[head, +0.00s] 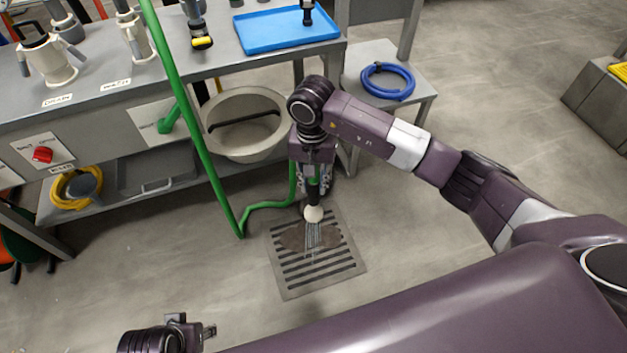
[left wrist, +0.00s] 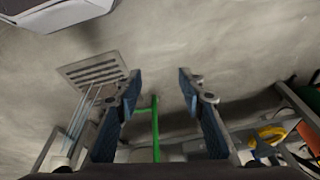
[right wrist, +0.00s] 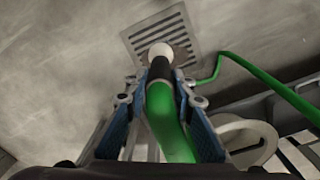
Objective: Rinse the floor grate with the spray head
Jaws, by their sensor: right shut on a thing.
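The floor grate (head: 335,275) is a dark slotted metal plate set in the floor, with a brown patch on its upper half. It also shows in the left wrist view (left wrist: 92,70) and the right wrist view (right wrist: 182,22). My right gripper (head: 313,185) is shut on the spray head (right wrist: 160,62), which has a white tip, a black body and a green hose. The spray head points down above the grate, and thin streams of water fall from it onto the brown patch. My left gripper (left wrist: 158,82) is open and empty, away from the grate.
The green hose (head: 205,155) hangs from above and loops on the floor beside the grate. A grey bench (head: 110,95) with a blue tray (head: 285,27) stands at the back. A beige basin (head: 243,150) is behind the gripper. A small table (head: 425,88) holds a coiled blue hose (head: 388,82).

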